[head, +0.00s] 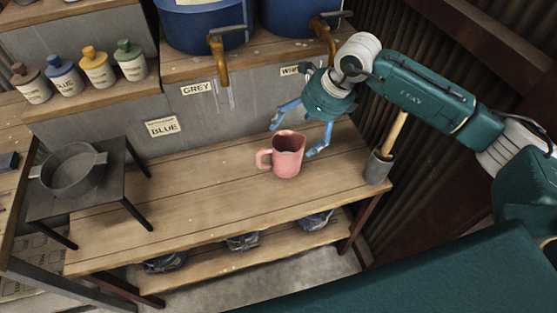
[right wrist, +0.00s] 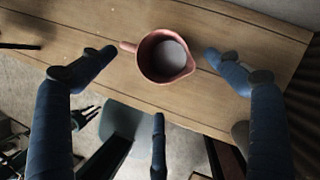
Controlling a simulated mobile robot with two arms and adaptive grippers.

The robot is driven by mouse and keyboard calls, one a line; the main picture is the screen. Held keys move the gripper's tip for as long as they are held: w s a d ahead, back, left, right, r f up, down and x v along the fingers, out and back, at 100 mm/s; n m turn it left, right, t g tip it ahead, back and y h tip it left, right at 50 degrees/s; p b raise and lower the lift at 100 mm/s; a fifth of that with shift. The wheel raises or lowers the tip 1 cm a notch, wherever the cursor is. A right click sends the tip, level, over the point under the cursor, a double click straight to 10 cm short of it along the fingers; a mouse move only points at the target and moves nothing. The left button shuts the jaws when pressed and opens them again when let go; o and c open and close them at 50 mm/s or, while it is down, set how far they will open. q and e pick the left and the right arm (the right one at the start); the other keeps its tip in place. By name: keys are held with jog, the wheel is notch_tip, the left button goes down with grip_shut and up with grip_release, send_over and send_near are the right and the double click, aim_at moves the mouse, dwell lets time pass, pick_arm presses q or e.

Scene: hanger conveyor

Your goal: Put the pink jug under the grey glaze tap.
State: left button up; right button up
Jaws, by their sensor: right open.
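The pink jug (head: 287,158) stands upright on the wooden bench, with its handle to the left. The right wrist view shows its rim and dark inside from above (right wrist: 165,57). My right gripper (head: 294,138) is open above and just behind the jug, one blue finger behind it and one at its right. In the right wrist view the jug appears between the spread fingertips, with no clear contact. The grey glaze tap (head: 218,57) is the brass tap on the left blue barrel, above the GREY label (head: 197,88). My left gripper is not seen.
The other brass tap (head: 325,37) stands right of the grey one, by the WHITE label. A grey pot (head: 380,166) with a wooden handle stands at the bench's right end. A dark pan (head: 73,171) sits on a small stand at left. The bench left of the jug is clear.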

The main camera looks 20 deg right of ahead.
aim_at(287, 142)
jog(key=x, duration=0.3)
jog(key=p+x, duration=0.1)
jog(key=x, duration=0.1)
jog(key=p+x, duration=0.1)
jog(key=x, duration=0.2)
jog(key=shift+w+f, duration=0.25)
jog(key=shift+w, duration=0.1)
jog(key=shift+c, duration=1.3)
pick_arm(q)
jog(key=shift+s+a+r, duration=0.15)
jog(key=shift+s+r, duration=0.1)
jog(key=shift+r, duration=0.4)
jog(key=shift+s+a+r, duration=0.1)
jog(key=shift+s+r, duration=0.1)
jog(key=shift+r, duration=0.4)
pick_arm(e)
jog(key=c, duration=1.6)
jog(key=shift+r, duration=0.1)
jog(key=shift+c, duration=0.2)
